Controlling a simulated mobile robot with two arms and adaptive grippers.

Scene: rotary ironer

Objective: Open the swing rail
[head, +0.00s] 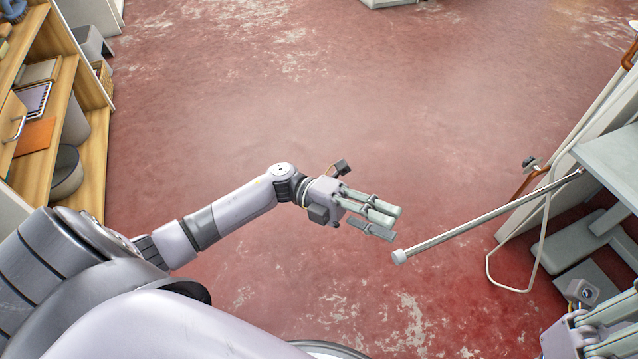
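The swing rail (490,221) is a thin grey bar with a pale end cap. It sticks out over the floor from the machine at the right, its free end toward the middle of the view. My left gripper (396,226) is just above and left of that end cap in the picture. Its fingers look apart, nothing shows between them, and it appears not to touch the rail. My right gripper (612,332) is cut off at the lower right corner, so its fingertips and opening are hidden.
The grey machine (612,160) with a pale hose (543,235) stands at the right. A wooden shelf (92,140) with folders, a bin and a bowl lines the left. The worn red floor (290,100) between them is clear.

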